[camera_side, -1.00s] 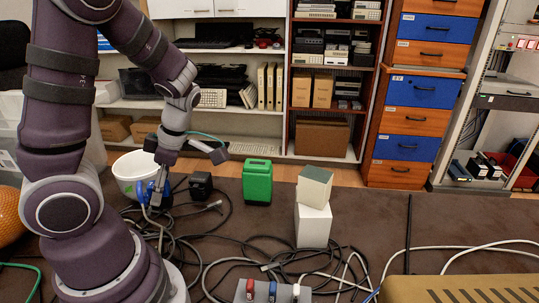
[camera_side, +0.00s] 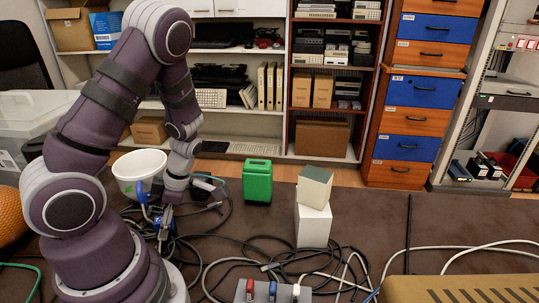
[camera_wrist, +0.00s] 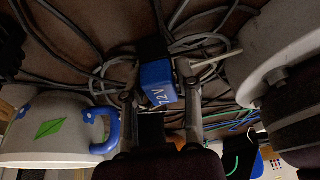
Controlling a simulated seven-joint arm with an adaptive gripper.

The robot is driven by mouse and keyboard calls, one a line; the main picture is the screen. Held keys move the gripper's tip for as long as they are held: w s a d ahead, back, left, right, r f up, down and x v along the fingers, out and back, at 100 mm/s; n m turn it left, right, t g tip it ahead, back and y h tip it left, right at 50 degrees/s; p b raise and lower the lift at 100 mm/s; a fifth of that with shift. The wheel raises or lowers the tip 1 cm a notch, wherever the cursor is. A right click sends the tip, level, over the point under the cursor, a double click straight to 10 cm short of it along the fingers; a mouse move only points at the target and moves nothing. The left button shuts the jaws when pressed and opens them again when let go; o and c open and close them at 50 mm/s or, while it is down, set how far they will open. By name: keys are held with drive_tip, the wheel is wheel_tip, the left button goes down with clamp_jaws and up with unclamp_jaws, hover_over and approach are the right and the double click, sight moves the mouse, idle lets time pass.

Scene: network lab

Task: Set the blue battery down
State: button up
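The blue battery (camera_wrist: 158,82), a small block with white lettering and a black part at its far end, sits between the two fingers of my gripper (camera_wrist: 160,85) in the wrist view. The fingers are shut on its sides. In the side view my gripper (camera_side: 164,226) points down, low over the cables in front of the white mug. The battery is mostly hidden there, and I cannot tell whether it touches the table.
The white mug (camera_side: 135,171) with a blue handle stands close by; it is at left in the wrist view (camera_wrist: 45,135). Tangled cables (camera_side: 215,243) cover the table here. A green canister (camera_side: 257,182) and stacked boxes (camera_side: 313,222) stand to the right.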

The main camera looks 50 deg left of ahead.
drive_tip(key=shift+o, duration=1.3)
drive_tip(key=v, duration=1.2)
drive_tip(key=w+d+r+m+t+h, duration=0.1)
drive_tip(key=d+r+m+t, duration=0.3)
drive_tip(key=m, duration=1.1)
drive_tip(key=w+d+r+m+t, duration=0.1)
drive_tip(key=d+r+m+t, duration=0.3)
drive_tip(key=m, duration=1.2)
drive_tip(key=d+t, duration=0.1)
drive_tip(key=d, duration=0.2)
drive_tip(key=shift+w+m+t+h, duration=0.15)
drive_tip(key=shift+m+t+h, duration=0.15)
drive_tip(key=shift+t+h, duration=0.1)
drive_tip(key=shift+r, duration=0.1)
